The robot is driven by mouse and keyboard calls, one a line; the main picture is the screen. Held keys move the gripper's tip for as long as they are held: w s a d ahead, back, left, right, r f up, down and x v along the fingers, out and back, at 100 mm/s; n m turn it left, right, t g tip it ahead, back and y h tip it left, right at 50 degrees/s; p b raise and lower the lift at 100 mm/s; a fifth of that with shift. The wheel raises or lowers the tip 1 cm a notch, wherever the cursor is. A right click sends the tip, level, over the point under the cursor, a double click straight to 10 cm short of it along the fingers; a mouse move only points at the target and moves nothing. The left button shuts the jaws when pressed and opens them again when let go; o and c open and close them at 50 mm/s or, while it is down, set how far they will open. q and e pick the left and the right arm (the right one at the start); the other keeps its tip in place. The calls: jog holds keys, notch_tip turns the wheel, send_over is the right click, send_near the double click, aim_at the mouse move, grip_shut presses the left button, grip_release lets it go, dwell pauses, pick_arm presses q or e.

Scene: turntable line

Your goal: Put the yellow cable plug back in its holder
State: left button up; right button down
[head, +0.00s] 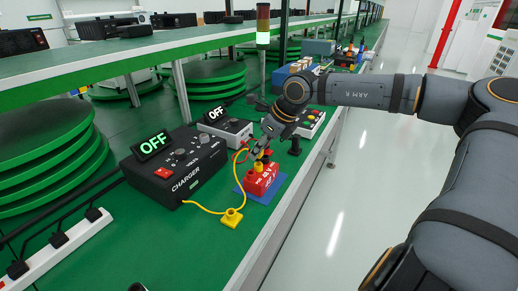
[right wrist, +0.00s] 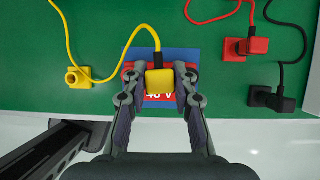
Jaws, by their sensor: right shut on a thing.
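The yellow cable plug (right wrist: 160,82) is between the fingers of my right gripper (right wrist: 159,84), which is shut on it. In the head view the gripper (head: 260,158) is above the red 48 V block (head: 262,184), and the plug (head: 258,167) shows at the block's top. I cannot tell whether the plug is seated in the block or just clear of it. The empty yellow holder (head: 232,217) stands on the green table, left of the block in the right wrist view (right wrist: 77,77). A yellow cable runs from the plug. My left gripper is not in view.
The block sits on a blue mat (right wrist: 185,55). A black charger (head: 175,167) reading OFF stands to the left. In the right wrist view, red (right wrist: 257,46) and black (right wrist: 268,98) plugs are on the right. Green table surface is clear around the yellow holder.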

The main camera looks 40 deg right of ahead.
dwell(0.3)
jog(key=shift+r+p, duration=0.1)
jog(key=shift+p, duration=0.3)
dwell(0.4)
jog(key=shift+p, duration=0.35)
dwell(0.4)
jog(key=shift+f+b, duration=0.45)
jog(key=shift+f, duration=0.65)
dwell(0.6)
dwell(0.7)
jog(key=c, duration=1)
grip_release()
